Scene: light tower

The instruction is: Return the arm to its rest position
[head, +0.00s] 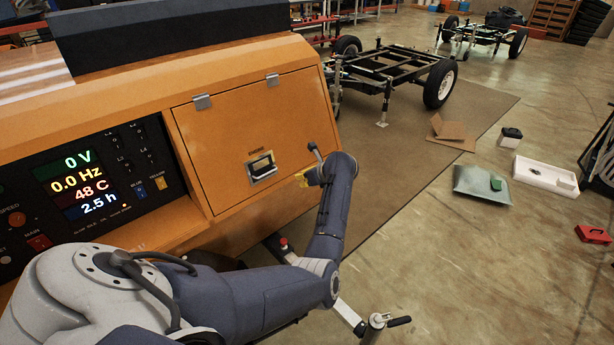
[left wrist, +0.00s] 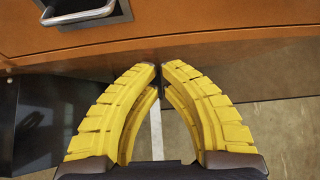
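My left arm (head: 335,215) reaches in from the lower left of the head view, in front of the orange machine (head: 240,55). The yellow fingers of my left gripper (head: 303,179) show only in part there, right of the latch handle (head: 262,167) on the machine's closed door. In the left wrist view, the fingertips (left wrist: 161,67) come together with nothing visible held between them. The latch handle (left wrist: 82,10) is above and left of them, apart from the fingers. My right gripper is not in view.
The control panel (head: 90,185) reads 0 V, 0.0 Hz, 48 C and 2.5 h. A metal crank-like part (head: 376,321) stands at the lower right of the arm. Wheeled frames (head: 390,70), a white tray (head: 545,175) and a red case (head: 592,234) are on the floor beyond.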

